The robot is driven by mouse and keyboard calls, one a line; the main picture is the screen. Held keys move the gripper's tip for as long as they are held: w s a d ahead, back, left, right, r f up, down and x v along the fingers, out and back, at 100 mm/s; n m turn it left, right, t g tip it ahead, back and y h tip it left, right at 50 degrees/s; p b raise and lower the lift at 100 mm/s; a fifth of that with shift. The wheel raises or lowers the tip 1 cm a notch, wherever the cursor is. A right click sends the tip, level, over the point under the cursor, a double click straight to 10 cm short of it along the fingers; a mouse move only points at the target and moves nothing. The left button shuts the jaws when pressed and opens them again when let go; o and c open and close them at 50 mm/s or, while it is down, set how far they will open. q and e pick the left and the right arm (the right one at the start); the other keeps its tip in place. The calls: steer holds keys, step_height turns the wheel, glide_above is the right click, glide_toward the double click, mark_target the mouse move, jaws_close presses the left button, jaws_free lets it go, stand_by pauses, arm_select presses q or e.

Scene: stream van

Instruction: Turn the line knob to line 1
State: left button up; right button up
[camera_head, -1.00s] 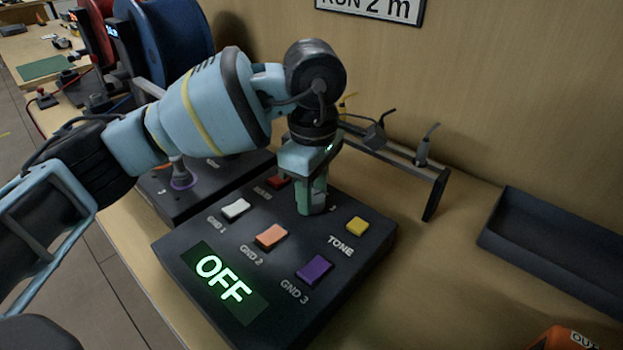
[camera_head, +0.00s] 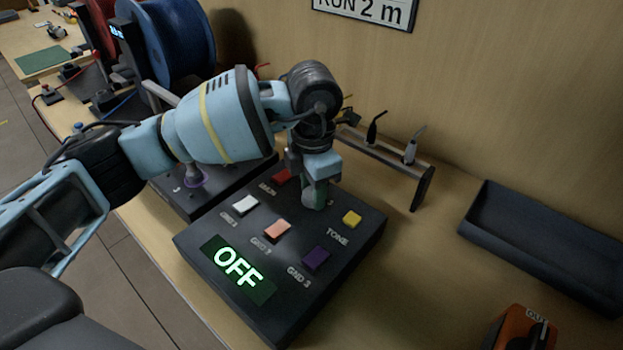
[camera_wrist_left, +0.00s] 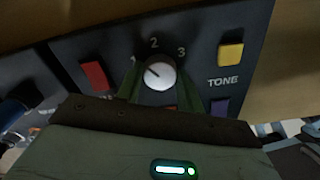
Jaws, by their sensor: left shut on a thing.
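The line knob (camera_wrist_left: 160,76) is round and white-topped with a dark pointer mark, seen in the left wrist view on the dark control box (camera_head: 345,251). Numbers 2 and 3 show around it; the 1 is partly hidden by a finger. The pointer mark points up and left, towards the 1 side. My left gripper (camera_head: 316,198) reaches down onto the box and is shut on the knob, with one green finger on each side in the wrist view (camera_wrist_left: 160,88). In the head view the gripper hides the knob. My right gripper is not in view.
Around the knob are white (camera_head: 245,204), orange (camera_head: 277,230), purple (camera_head: 317,259), yellow (camera_head: 352,219) and red (camera_head: 282,176) buttons. The lit display (camera_head: 239,268) reads OFF. A probe rack (camera_head: 421,188) stands behind, a dark tray (camera_head: 545,250) to the right.

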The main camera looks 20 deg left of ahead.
arm_select(q)
steer(key=n+p, duration=0.2)
steer(key=n, duration=0.1)
steer(key=shift+r, duration=0.3)
steer(key=shift+f+n+p, duration=0.1)
steer(key=shift+n+p, duration=0.4)
steer(key=shift+n, duration=0.3)
steer(key=o, duration=1)
steer(key=shift+f, duration=0.15)
steer(key=shift+r, duration=3.95)
